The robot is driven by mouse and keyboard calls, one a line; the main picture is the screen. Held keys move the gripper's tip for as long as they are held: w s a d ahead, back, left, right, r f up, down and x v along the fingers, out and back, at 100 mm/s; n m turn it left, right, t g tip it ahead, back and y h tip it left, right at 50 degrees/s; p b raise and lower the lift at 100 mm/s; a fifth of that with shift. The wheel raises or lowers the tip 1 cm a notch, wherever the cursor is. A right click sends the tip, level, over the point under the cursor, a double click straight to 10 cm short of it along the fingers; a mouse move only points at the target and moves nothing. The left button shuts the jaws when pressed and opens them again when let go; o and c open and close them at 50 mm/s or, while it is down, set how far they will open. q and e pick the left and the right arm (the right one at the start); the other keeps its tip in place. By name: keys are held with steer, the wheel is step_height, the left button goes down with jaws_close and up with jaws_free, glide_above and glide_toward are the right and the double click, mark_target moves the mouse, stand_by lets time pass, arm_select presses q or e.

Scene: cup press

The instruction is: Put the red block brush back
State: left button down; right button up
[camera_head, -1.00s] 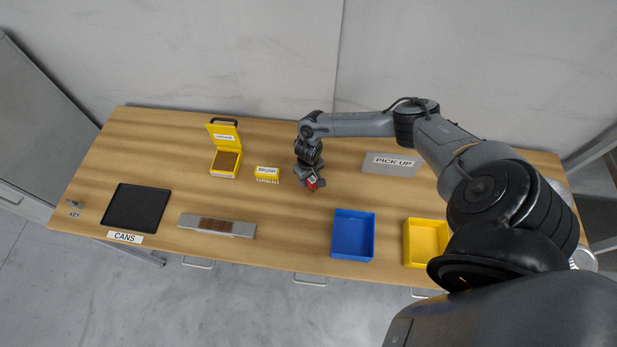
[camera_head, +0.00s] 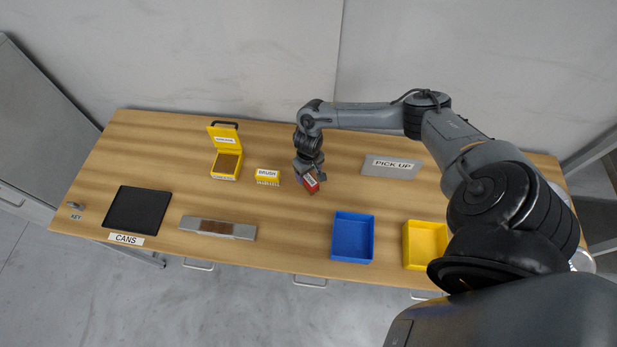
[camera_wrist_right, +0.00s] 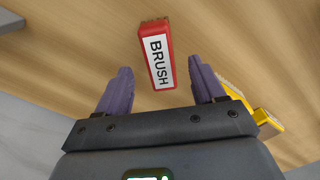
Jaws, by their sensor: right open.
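The red block brush (camera_head: 312,184), with a white label reading BRUSH, lies on the wooden table near its middle. It also shows in the right wrist view (camera_wrist_right: 157,54), just beyond the fingertips. My right gripper (camera_head: 309,174) is just above and behind the brush. In the right wrist view its two purple-grey fingers (camera_wrist_right: 160,82) stand apart, with the brush ahead of the gap between them. Its jaws are open and hold nothing. My left gripper does not show in these views.
A yellow brush (camera_head: 267,175) lies just left of the gripper, near an open yellow case (camera_head: 225,162). A blue bin (camera_head: 352,238) and a yellow bin (camera_head: 425,245) stand to the right. A PICK UP plate (camera_head: 391,166), a black tray (camera_head: 138,211) and a grey strip (camera_head: 217,228) lie apart.

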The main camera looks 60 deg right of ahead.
mark_target(308, 179)
step_height(308, 179, up, 5)
steer(key=shift+r, duration=0.2)
steer(key=shift+a+r, duration=0.15)
steer(key=shift+r, duration=0.1)
steer(key=w+a+n+t+y, duration=0.15)
steer(key=a+n+t, duration=0.5)
steer(key=a, duration=2.05)
steer(key=s+a+r+n, duration=0.1)
steer(key=s+a+r, duration=0.2)
steer(key=r, duration=0.2)
steer(key=s+d+r+g+h, duration=0.1)
steer(key=s+d+r+g, duration=0.2)
steer(key=s, duration=0.7)
steer(key=d+r, duration=0.1)
steer(key=d, duration=0.1)
steer(key=shift+s+d+r, duration=0.35)
steer(key=shift+d, duration=0.05)
steer(key=shift+m, duration=0.25)
